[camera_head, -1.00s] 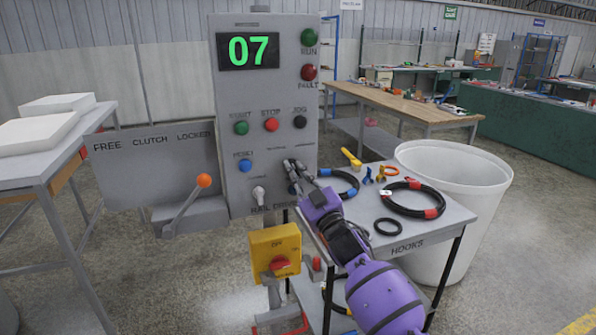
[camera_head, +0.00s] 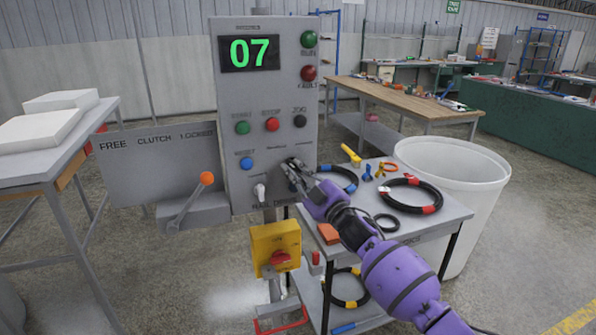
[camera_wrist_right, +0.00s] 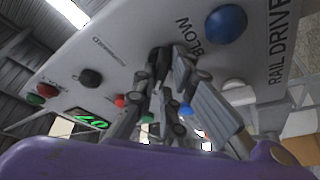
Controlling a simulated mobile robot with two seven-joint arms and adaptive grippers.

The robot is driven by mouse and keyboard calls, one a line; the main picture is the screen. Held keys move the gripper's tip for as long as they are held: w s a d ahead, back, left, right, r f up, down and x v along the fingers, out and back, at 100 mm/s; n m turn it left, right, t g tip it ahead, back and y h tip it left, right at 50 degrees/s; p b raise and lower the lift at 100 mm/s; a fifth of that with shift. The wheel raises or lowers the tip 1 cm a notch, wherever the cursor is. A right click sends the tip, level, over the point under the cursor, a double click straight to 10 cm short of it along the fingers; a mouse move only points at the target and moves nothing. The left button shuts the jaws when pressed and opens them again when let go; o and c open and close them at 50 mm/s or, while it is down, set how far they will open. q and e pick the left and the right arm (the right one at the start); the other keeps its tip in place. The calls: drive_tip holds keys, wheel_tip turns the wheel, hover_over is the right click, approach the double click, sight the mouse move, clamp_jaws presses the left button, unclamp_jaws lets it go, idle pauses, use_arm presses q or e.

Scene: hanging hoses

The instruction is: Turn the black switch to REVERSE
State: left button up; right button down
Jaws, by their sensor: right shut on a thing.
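The grey control panel (camera_head: 292,225) stands upright in the middle of the head view. The black switch (camera_wrist_right: 160,58) is on its lower right part, mostly covered by the fingers. My right gripper (camera_head: 293,171) is at the panel face and is shut on the black switch; its fingers also show around the switch in the right wrist view (camera_wrist_right: 165,85). Which way the switch points, and its small labels, cannot be read. My left gripper is not in view.
An orange-knobbed clutch lever (camera_head: 190,203) is further left. A small table with hoses (camera_head: 411,195) and a white bin (camera_head: 455,172) stand to the right.

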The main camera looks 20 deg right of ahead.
drive_tip(key=c, duration=1.8)
unclamp_jaws()
drive_tip(key=shift+s, duration=0.1)
drive_tip(key=v, duration=1.2)
drive_tip(key=shift+f, duration=0.1)
